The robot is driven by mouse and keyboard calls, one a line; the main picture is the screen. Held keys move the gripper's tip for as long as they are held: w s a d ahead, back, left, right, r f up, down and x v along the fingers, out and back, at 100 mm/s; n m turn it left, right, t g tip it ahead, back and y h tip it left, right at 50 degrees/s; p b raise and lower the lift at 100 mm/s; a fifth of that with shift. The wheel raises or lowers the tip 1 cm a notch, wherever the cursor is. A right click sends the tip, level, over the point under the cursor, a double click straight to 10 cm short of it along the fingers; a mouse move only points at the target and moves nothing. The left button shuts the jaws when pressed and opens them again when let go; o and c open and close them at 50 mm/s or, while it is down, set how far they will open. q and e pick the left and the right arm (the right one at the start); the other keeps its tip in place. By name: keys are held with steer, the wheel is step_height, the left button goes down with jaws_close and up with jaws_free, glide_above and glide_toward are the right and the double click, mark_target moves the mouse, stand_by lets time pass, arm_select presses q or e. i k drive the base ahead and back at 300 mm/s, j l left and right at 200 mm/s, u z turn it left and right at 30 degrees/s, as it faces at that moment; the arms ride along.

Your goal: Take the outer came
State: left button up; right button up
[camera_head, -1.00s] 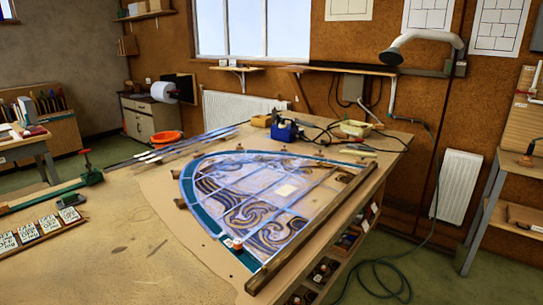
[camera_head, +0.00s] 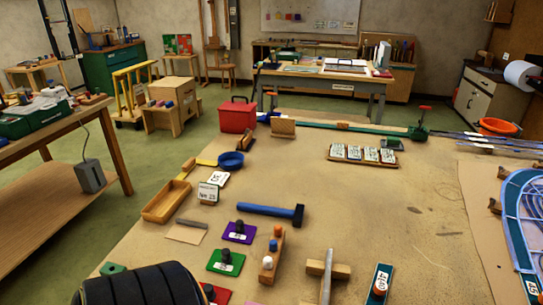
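Several long thin grey strips (camera_head: 490,140), which look like lead cames, lie side by side at the far right of the bench. Their right ends are cut off by the picture edge, and I cannot tell which one is the outer came. The leaded panel (camera_head: 528,225) shows only in part at the right edge, with a curved teal border. Neither of my grippers is in view.
On the bench (camera_head: 400,235) lie a blue hammer (camera_head: 270,211), coloured cards with knobs (camera_head: 239,231), a wooden tray (camera_head: 166,201) and a card rack (camera_head: 363,155). A red toolbox (camera_head: 237,116) stands at the back. The bench's right middle is mostly bare.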

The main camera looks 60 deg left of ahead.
mark_target(327, 286)
steer(key=u, duration=1.2)
steer(key=k+l+z, duration=0.15)
steer(key=z, duration=0.3)
steer(key=k+l+z, duration=0.15)
steer(key=z, duration=0.25)
steer(key=l, duration=0.1)
